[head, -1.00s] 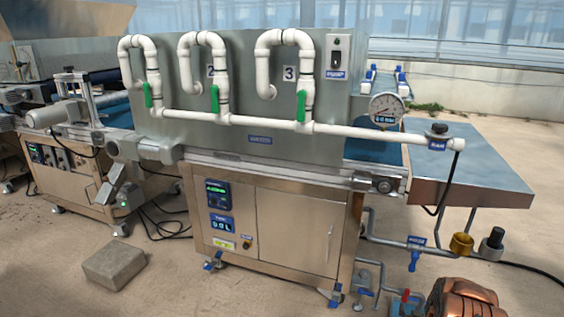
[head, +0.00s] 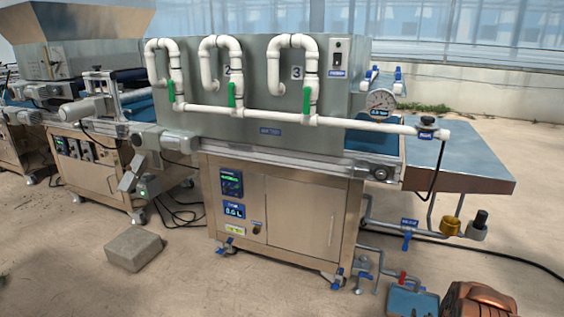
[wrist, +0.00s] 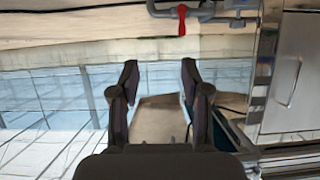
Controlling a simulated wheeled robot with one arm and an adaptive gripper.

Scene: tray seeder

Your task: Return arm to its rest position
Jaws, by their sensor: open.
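My gripper (wrist: 160,85) shows in the wrist view with its two dark fingers apart and nothing between them. The wrist view is turned over, with the floor band at the top and the greenhouse glass below it. The steel cabinet (wrist: 292,80) of the seeder stands to the right of the fingers, apart from them. A red valve handle (wrist: 182,20) on a grey pipe shows above the fingers.
The watering machine (head: 300,215) stands in the middle, with white pipes (head: 290,118) and green valve handles on top. A concrete block (head: 134,248) lies on the floor at left. The front floor is mostly clear.

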